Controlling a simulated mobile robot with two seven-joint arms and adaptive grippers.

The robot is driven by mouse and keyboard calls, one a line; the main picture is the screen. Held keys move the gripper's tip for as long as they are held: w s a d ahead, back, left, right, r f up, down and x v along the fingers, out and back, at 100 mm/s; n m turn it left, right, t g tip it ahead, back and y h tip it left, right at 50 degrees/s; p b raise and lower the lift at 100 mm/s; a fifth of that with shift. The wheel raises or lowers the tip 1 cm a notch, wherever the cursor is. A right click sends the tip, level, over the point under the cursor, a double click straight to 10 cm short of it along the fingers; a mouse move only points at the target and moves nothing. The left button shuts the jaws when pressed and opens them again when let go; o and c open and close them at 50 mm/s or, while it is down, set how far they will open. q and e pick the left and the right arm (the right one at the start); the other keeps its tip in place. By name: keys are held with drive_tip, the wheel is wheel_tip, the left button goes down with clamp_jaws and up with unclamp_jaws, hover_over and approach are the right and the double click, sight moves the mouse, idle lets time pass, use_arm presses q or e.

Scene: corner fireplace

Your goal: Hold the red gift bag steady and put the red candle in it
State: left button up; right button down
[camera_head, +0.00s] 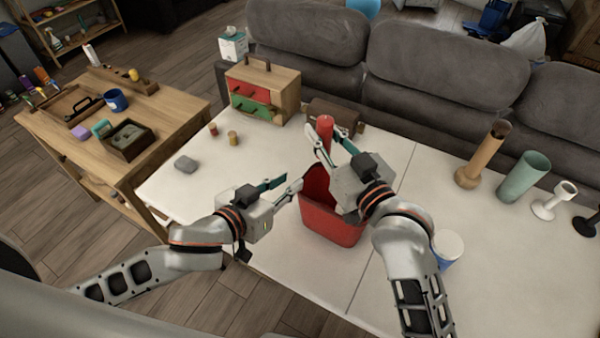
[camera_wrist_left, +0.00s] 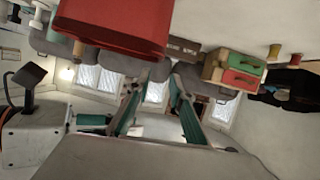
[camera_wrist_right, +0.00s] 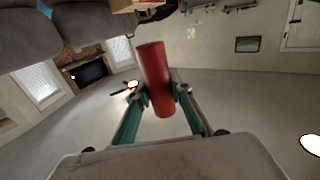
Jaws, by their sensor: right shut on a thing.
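The red gift bag (camera_head: 330,226) stands upright on the white table, its opening partly hidden by my right gripper. It also fills the top of the left wrist view (camera_wrist_left: 115,22). My right gripper (camera_head: 326,146) is shut on the red candle (camera_head: 325,127) and holds it upright above the far side of the bag. The candle shows between the teal fingers in the right wrist view (camera_wrist_right: 156,75). My left gripper (camera_head: 289,182) is open and empty, its fingertips close to the bag's left rim. Whether a fingertip touches the bag I cannot tell.
A small box with red and green drawers (camera_head: 262,92) stands at the table's back left. A grey block (camera_head: 185,164) lies at the left. Tall vases (camera_head: 524,176) stand at the right, and a white-and-blue cup (camera_head: 447,248) is near my right arm. The left table area is mostly clear.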

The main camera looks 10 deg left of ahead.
sight(308, 170)
use_arm(q)
drive_tip(key=x, duration=0.9)
drive_tip(key=shift+w+d+f, duration=0.15)
drive_tip(key=shift+w+f, duration=0.1)
drive_tip(key=shift+c, duration=0.3)
clamp_jaws()
use_arm(e)
drive_tip(key=shift+f, duration=3.05)
